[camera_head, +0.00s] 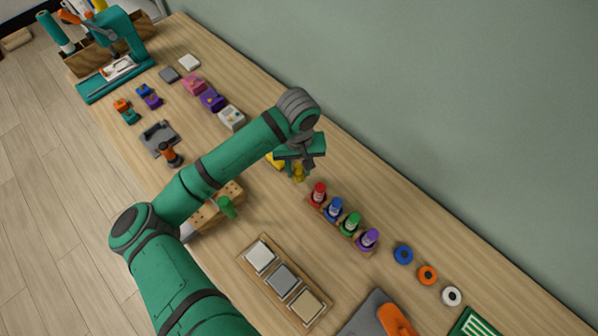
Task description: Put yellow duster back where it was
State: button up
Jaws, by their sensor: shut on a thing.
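My gripper (298,163) is shut on the yellow duster (298,173), which shows just below the fingers. The fingers and wrist hide its upper part. The duster is just up and left of the red end of a wooden rack (311,203). The rack holds a red (319,193), a blue (334,209), a green (350,225) and a purple (369,239) upright piece in a row. I cannot tell whether the yellow duster touches the table or is above it. Another yellow patch (273,160) shows left of my gripper, partly hidden by my arm.
Blue (403,254), orange (427,275) and white (452,295) rings lie right of the rack. A wooden tray (285,284) with three square pads is in front. A drilled wooden block (217,206) is partly under my arm. A wall (420,110) runs behind the table.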

aim_at(299, 174)
jog(key=shift+w+d+f, duration=0.15)
jog(key=shift+w+f, duration=0.15)
jog(key=shift+f, duration=1.65)
jog(key=o, duration=1)
jog(key=shift+f, duration=0.1)
notch_tip(299, 174, up, 12)
jog(key=shift+r, duration=0.2)
